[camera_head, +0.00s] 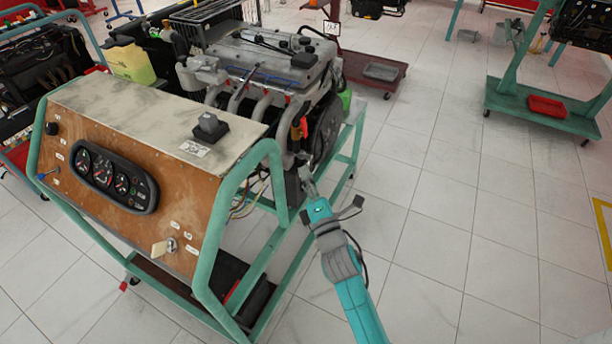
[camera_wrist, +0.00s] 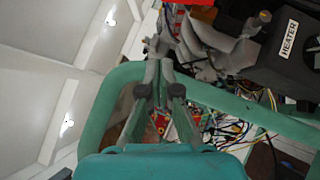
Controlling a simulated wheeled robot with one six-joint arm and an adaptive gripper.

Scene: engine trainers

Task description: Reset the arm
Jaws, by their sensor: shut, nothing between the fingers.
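My gripper (camera_head: 306,172) is at the end of my teal arm, beside the front right of the engine trainer (camera_head: 135,140). In the wrist view my gripper (camera_wrist: 159,68) is shut and empty, its fingertips together. It appears over the green tube frame (camera_wrist: 120,82) of the trainer, with wires and grey engine parts beyond. In the head view the fingertips are close to the engine's lower right side; whether they touch it cannot be told.
The engine (camera_head: 270,70) sits behind the wooden gauge panel (camera_head: 120,185). A black box marked HEATER (camera_wrist: 285,45) is at the right in the wrist view. Another green stand (camera_head: 540,115) with a red tray (camera_head: 547,106) is at the right. The tiled floor (camera_head: 450,220) between is clear.

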